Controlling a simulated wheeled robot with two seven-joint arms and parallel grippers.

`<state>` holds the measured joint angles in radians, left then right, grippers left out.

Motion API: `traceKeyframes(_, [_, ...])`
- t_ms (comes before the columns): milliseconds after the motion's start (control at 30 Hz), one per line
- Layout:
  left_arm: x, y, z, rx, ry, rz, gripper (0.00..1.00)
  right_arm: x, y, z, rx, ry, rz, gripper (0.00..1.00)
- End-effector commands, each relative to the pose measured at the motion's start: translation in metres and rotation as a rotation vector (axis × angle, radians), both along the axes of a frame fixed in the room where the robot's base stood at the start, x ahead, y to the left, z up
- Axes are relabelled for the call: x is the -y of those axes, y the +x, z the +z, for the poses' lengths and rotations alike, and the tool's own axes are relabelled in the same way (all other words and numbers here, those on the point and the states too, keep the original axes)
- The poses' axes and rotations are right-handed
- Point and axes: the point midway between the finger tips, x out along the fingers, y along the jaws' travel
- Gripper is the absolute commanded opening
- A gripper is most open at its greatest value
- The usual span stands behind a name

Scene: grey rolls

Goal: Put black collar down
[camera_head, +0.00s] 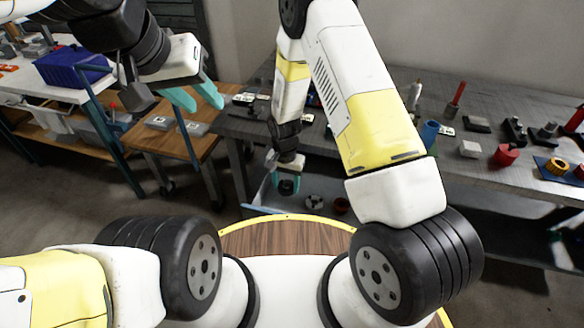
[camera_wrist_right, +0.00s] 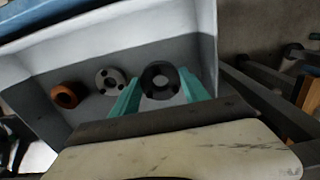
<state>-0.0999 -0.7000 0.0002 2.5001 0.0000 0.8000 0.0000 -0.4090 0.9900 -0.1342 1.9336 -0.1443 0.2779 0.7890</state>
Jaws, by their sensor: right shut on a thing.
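The black collar (camera_wrist_right: 147,82) is a thick dark ring between the two teal fingertips of my right gripper (camera_wrist_right: 160,90) in the right wrist view. That gripper is shut on it. In the head view the right gripper (camera_head: 287,171) points down and the collar (camera_head: 286,188) shows just under its fingers, over an open grey tray (camera_head: 262,193). I cannot tell whether the collar touches the tray floor. My left gripper (camera_head: 198,97) is open and empty, high at the upper left, away from the collar.
In the tray lie a grey holed disc (camera_wrist_right: 110,74) and an orange-brown ring (camera_wrist_right: 66,95), left of the collar in the wrist view. A grey workbench (camera_head: 470,172) with several parts stands behind at right. A wooden table (camera_head: 178,140) is at left.

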Motion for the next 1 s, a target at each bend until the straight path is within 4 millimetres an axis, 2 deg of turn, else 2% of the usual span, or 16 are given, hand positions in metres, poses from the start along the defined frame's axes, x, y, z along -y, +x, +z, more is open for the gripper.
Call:
traceKeyframes(233, [0.0,0.0,0.0,0.0,0.0,0.0,0.36,0.0,0.0,-0.022,0.0,0.0,0.003,0.0])
traceKeyframes(433, [0.0,0.0,0.0,0.0,0.0,0.0,0.36,0.0,0.0,-0.048,0.0,0.0,0.002,0.0])
traceKeyframes(800, [0.0,0.0,0.0,0.0,0.0,0.0,0.36,0.0,0.001,-0.053,0.001,0.001,0.003,0.0])
traceKeyframes(833, [0.0,0.0,0.0,0.0,0.0,0.0,0.36,0.0,0.001,-0.052,0.001,0.001,0.003,0.59])
traceKeyframes(900, [0.0,0.0,0.0,0.0,0.0,0.0,0.36,0.0,0.001,-0.052,0.001,0.001,0.003,0.73])
traceKeyframes(1000, [0.0,0.0,0.0,0.0,0.0,0.0,0.36,0.0,0.001,-0.052,0.001,0.001,0.003,0.75])
